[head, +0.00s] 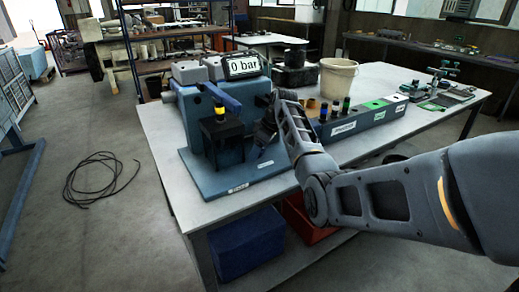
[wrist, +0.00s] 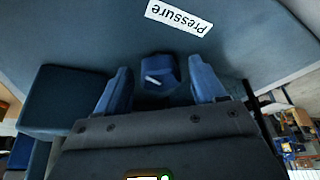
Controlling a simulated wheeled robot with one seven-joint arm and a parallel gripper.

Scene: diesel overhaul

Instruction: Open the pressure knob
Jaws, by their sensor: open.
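The blue pressure knob (wrist: 158,70), with a pale mark on its face, shows in the wrist view near a white label reading "Pressure" (wrist: 180,17), which appears upside down. My gripper (wrist: 161,82) is open, with one blue finger on each side of the knob in the picture and gaps to both. I cannot tell how deep the fingers reach around it. In the head view my gripper (head: 264,133) is at the right side of the blue test stand (head: 197,120), and the knob is hidden there. The stand's display (head: 242,65) reads "0 bar".
The stand sits on a grey table (head: 158,147). Right of my arm are a long block with labelled compartments (head: 345,128), several small bottles and a cream bucket (head: 337,78). A blue bin (head: 245,243) and a red bin (head: 305,222) are below. A black cable (head: 103,178) lies on the floor.

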